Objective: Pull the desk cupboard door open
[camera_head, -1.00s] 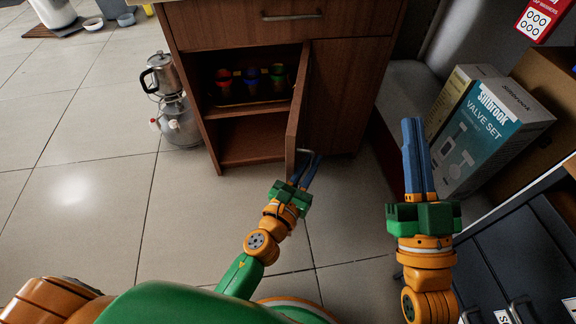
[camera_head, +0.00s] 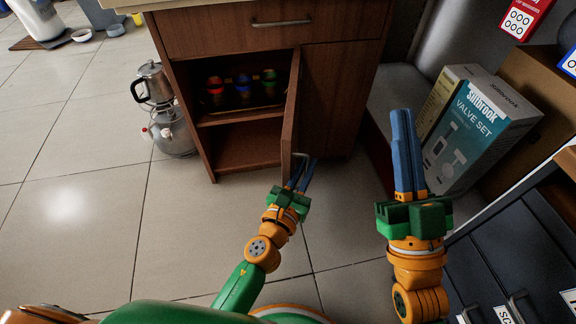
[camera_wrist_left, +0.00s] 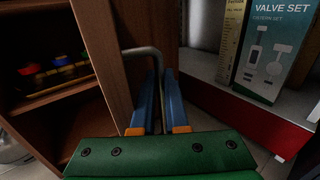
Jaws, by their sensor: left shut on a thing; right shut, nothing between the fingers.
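The desk cupboard (camera_head: 345,95) is brown wood with a drawer on top. Its left door (camera_head: 291,110) stands open, swung out toward me and seen nearly edge-on. The shelves inside show. My left gripper (camera_head: 301,172) is at the door's lower front, shut on the door's bar handle (camera_wrist_left: 143,50), which shows as a grey bent bar in the left wrist view. The blue fingers (camera_wrist_left: 157,100) are around the bar beside the door's face. My right gripper (camera_head: 407,150) is shut and empty, raised in front of the boxes at the right.
Several coloured cups (camera_head: 241,88) stand on a tray on the upper shelf. A metal kettle stack (camera_head: 170,125) stands on the floor left of the cupboard. A valve set box (camera_head: 478,130) and dark drawers (camera_head: 510,265) are at the right.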

